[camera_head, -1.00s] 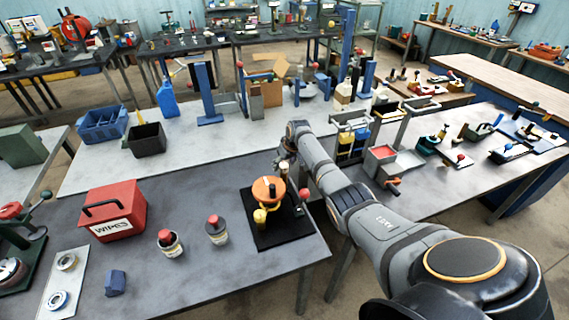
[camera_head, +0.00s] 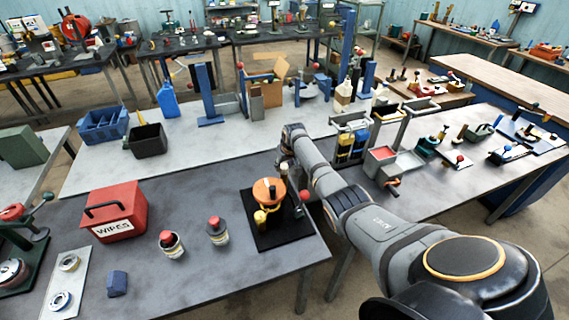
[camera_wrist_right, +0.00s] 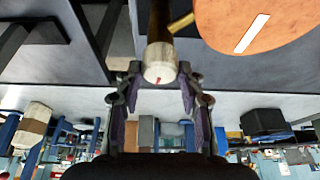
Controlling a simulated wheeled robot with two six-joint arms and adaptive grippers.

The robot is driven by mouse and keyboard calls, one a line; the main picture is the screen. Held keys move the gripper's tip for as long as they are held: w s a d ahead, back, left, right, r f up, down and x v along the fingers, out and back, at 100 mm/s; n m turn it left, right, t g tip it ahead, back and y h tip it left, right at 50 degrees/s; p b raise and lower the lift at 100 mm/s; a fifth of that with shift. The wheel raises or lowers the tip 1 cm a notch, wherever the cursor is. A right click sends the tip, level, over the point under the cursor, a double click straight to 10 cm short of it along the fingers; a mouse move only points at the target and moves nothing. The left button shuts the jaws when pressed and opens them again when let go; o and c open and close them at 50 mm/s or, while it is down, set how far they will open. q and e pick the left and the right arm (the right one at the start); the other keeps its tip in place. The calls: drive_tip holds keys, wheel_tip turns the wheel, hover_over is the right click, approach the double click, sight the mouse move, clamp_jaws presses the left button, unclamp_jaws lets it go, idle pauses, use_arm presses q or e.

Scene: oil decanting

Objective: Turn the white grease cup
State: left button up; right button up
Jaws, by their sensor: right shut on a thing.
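The white grease cup (camera_wrist_right: 160,65) shows in the right wrist view as a short pale cylinder with a small red mark, on the end of a dark stem. It belongs beside an orange round housing (camera_wrist_right: 265,25). My right gripper (camera_wrist_right: 158,78) is shut on the cup, with one finger on each side of it. In the head view the orange-topped device (camera_head: 266,190) stands on a black base plate (camera_head: 285,236), and a pale cup top (camera_head: 284,170) shows behind it. My right arm reaches in from the right and hides most of the gripper. My left gripper is not in view.
A red wipes box (camera_head: 115,212) and two red-capped bottles (camera_head: 171,244) (camera_head: 217,231) stand left of the device. A blue block (camera_head: 117,284) lies near the front.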

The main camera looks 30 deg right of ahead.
drive_tip(key=shift+r+m+h, duration=0.1)
drive_tip(key=shift+m+h, duration=0.3)
drive_tip(key=shift+m, duration=0.4)
drive_tip(key=shift+a+m+h+p, duration=0.1)
drive_tip(key=shift+m+h+p, duration=0.2)
drive_tip(key=shift+m, duration=0.5)
drive_tip(key=shift+w+m+g+h+b, duration=0.1)
drive_tip(key=shift+m+g+h+b, duration=0.45)
drive_tip(key=shift+m, duration=1.05)
drive_tip(key=o, duration=1.2)
